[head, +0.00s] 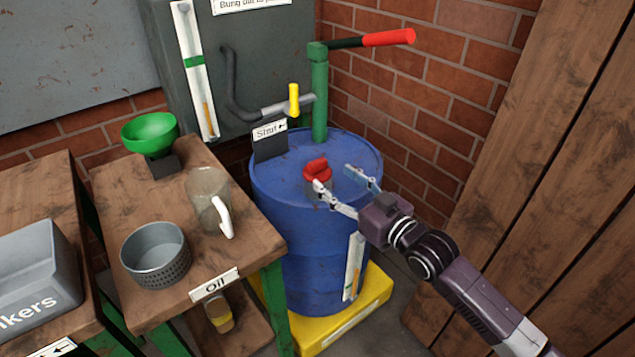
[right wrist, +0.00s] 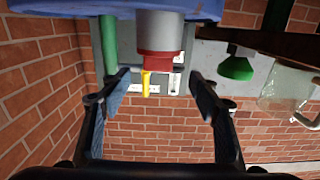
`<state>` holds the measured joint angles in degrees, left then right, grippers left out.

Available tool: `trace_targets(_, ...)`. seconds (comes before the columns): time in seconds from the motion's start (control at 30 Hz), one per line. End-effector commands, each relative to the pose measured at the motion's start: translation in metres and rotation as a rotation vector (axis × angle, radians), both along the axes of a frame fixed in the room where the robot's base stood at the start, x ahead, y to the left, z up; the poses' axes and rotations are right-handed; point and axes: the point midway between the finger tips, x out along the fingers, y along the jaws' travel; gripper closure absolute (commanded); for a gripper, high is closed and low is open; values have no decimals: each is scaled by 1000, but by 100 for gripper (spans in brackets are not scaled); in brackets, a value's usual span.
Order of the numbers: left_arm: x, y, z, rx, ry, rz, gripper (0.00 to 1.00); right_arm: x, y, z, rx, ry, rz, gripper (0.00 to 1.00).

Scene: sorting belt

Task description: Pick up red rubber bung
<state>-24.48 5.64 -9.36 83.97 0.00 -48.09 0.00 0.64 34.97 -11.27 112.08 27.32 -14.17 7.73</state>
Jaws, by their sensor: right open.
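The red rubber bung (head: 316,168) sits on top of the blue drum (head: 275,185), towards its front. In the right wrist view, which is upside down, the bung (right wrist: 160,64) sits on a grey neck (right wrist: 160,32) under the drum's blue edge. My right gripper (head: 335,178) is open and empty at the drum top, just right of the bung. In the right wrist view its two fingers (right wrist: 159,78) stand apart, with the bung between and beyond them; I see no contact. My left gripper is not in view.
A green hand pump (head: 319,95) with a red-gripped lever and a small sign (head: 269,142) stand on the drum behind the bung. A brick wall and wooden boards (head: 530,170) are to the right. A bench with a green funnel (head: 150,132), jug (head: 208,195) and grey basket (head: 155,262) is left.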

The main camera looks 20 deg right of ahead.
Motion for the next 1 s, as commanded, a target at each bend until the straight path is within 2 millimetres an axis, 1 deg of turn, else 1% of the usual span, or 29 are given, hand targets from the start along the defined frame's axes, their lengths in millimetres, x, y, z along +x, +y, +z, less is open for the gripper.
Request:
trace_targets(0.03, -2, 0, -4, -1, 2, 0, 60, 4, -2, 5, 6, -16, 0, 44)
trace_targets(0.1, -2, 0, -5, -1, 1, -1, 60, 8, -2, 9, 11, -28, 1, 44)
trace_targets(0.17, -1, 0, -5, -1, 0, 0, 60, 13, -1, 9, 14, -30, 1, 44)
trace_targets(0.47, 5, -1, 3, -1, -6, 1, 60, 39, 9, 8, 13, -29, 0, 44)
trace_targets(0.7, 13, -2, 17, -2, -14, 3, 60, 69, 21, 5, 11, -29, 1, 44)
trace_targets(0.83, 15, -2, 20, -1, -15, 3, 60, 76, 24, 5, 11, -28, 1, 44)
trace_targets(1.0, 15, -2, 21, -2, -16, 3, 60, 77, 24, 5, 11, -27, 2, 44)
